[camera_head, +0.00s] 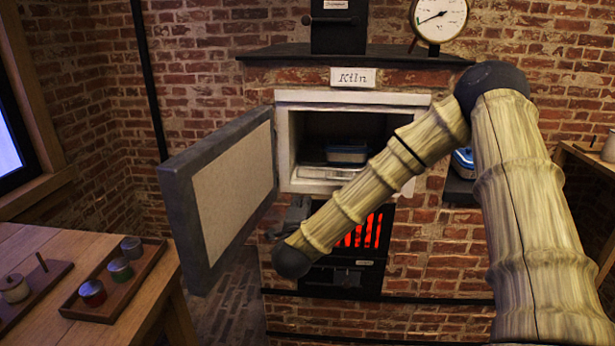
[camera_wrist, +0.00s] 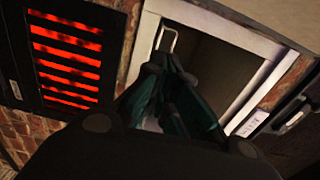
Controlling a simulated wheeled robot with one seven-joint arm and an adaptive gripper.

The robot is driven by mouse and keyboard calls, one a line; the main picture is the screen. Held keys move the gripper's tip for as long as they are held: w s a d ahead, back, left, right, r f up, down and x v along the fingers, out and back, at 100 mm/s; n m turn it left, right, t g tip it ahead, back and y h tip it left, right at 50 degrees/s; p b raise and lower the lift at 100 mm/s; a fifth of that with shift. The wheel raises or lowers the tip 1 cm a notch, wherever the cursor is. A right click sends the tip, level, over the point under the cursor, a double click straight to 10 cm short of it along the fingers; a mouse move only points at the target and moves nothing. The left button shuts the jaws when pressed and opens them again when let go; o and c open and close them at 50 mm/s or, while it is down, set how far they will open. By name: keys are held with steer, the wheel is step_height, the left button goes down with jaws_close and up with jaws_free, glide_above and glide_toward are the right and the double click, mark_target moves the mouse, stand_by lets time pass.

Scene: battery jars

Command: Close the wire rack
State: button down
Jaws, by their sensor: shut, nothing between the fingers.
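The wire rack (camera_head: 322,173) appears as a pale, flat shape low in the kiln's open chamber, and my arm hides its right part. In the wrist view a thin metal loop (camera_wrist: 167,32), which looks like part of the rack, stands at the chamber mouth just beyond my fingertips. My gripper (camera_head: 300,203) is shut and empty, in front of the lower left of the opening. It also shows in the wrist view (camera_wrist: 164,65), where its dark green fingers point into the opening. I cannot tell whether the tips touch the loop.
The kiln door (camera_head: 222,195) stands wide open on the left. A blue-lidded container (camera_head: 347,153) sits in the chamber (camera_head: 350,126). A glowing red grate (camera_head: 368,232) is below. A wooden table (camera_head: 140,305) with a tray of jars (camera_head: 120,270) is at lower left.

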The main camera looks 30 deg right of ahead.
steer(key=r, duration=0.1)
steer(key=p, duration=0.2)
glide_toward(308, 173)
steer(key=shift+m+h, duration=0.3)
steer(key=shift+h, duration=0.1)
steer(key=x, duration=0.6)
steer(key=shift+w+f, duration=0.15)
steer(key=shift+w, duration=0.15)
steer(key=shift+w+d, duration=0.2)
steer(key=shift+w, duration=0.05)
steer(key=shift+b+x, duration=0.75)
steer(key=shift+x, duration=0.6)
